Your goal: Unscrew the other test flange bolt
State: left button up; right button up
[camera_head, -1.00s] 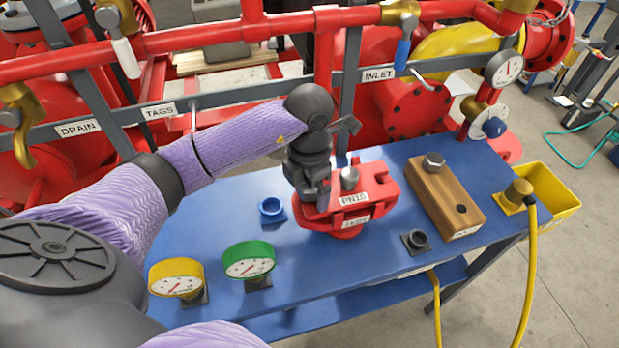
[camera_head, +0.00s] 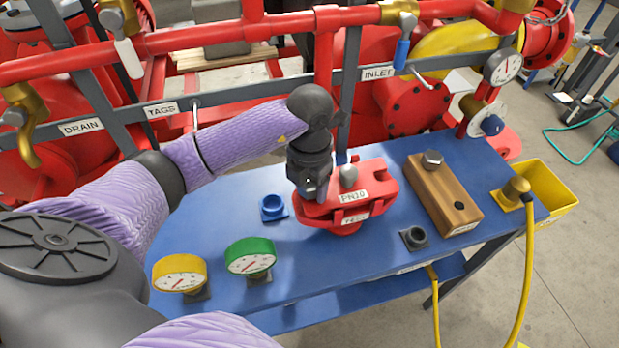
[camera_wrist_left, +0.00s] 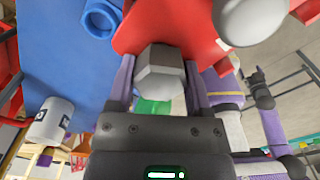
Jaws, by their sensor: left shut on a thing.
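The red test flange (camera_head: 376,187), labelled PN10, sits on the blue bench. My left gripper (camera_head: 314,193) points down over its left side. In the left wrist view, my left gripper (camera_wrist_left: 160,88) is shut on a grey hex bolt (camera_wrist_left: 162,70), one finger on each side of its head. The bolt is over the red flange (camera_wrist_left: 165,22); whether its thread is still engaged is hidden. Another grey bolt (camera_head: 348,176) stands on the flange, right of the gripper. At the right of the left wrist view, a small dark shape, seemingly my right gripper (camera_wrist_left: 256,78), is too small to read.
A wooden block (camera_head: 438,190) at the right holds a bolt (camera_head: 432,158) and has an empty hole (camera_head: 459,205). A blue fitting (camera_head: 272,207), a black fitting (camera_head: 414,238), a yellow gauge (camera_head: 179,274) and a green gauge (camera_head: 250,256) surround the flange. Red pipes run behind.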

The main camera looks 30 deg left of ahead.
pick_arm(q)
jog(key=n+p, duration=0.1)
jog(key=n, duration=0.2)
jog(key=n+p, duration=0.2)
jog(key=n, duration=0.1)
jog(key=n+p, duration=0.1)
jog(key=n, duration=0.3)
jog(key=shift+r+p, duration=0.3)
jog(key=shift+f+n+p, duration=0.1)
jog(key=shift+n+p, duration=0.2)
jog(key=shift+n, duration=0.4)
jog(key=shift+f+n, duration=0.2)
jog(key=shift+n, duration=0.3)
jog(key=o, duration=1.3)
notch_tip(320, 180, up, 10)
jog(key=shift+f+p, duration=0.1)
jog(key=shift+p, duration=0.65)
